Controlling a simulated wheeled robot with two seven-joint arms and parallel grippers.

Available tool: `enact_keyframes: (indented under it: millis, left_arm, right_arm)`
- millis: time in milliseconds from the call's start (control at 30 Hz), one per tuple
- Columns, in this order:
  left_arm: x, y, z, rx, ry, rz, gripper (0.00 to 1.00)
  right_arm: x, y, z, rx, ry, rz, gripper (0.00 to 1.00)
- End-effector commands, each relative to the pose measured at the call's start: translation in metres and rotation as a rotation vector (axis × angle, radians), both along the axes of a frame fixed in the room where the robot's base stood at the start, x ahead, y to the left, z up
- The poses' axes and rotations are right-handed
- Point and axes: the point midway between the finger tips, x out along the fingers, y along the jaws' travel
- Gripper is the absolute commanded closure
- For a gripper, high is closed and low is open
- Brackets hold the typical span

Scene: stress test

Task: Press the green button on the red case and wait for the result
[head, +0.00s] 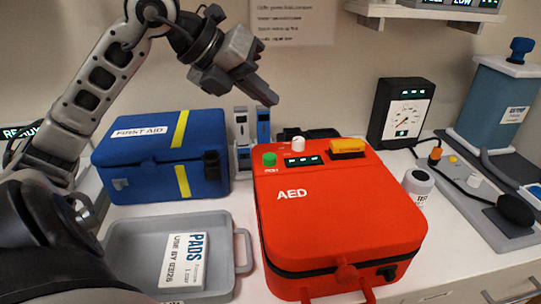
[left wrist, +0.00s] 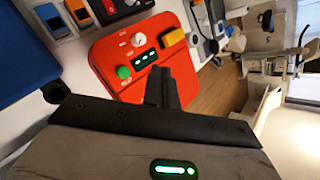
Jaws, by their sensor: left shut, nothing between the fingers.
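The red AED case (head: 335,215) lies shut on the white counter. Its green button (head: 269,159) is at the upper left of its top, beside a small dark display (head: 303,160), a white knob (head: 298,143) and a yellow-orange block (head: 347,147). In the left wrist view the green button (left wrist: 123,72) shows left of my fingers. My left gripper (head: 268,92) is shut and empty, above and behind the case, apart from the button. My right gripper is not in view.
A blue first aid box (head: 150,165) stands left of the case. In front of it a grey tray (head: 130,235) holds a white pads packet (head: 184,262). A gauge device (head: 402,110) and a white bottle (head: 418,183) stand to the right. A shelf (head: 430,12) hangs above.

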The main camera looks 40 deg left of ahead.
Motion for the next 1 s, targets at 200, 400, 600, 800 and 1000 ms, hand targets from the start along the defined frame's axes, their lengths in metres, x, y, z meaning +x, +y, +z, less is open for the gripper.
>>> enact_keyframes:
  millis: [200,400,600,800,1000]
  left_arm:
    - [0.000,-0.001,-0.035,-0.001,0.002,-0.002,1.00]
    - [0.000,-0.001,-0.062,0.000,0.000,-0.002,1.00]
    - [0.000,0.000,-0.079,0.001,0.000,-0.001,1.00]
    - [0.000,0.000,-0.082,0.001,0.000,-0.001,1.00]
    - [0.000,0.000,-0.081,0.000,0.001,-0.001,1.00]
  right_arm:
    - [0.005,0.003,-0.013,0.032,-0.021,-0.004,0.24]
    - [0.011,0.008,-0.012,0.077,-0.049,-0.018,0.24]
    - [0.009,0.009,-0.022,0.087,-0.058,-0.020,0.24]
    - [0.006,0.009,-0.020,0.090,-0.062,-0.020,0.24]
    - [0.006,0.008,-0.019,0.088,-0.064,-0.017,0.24]
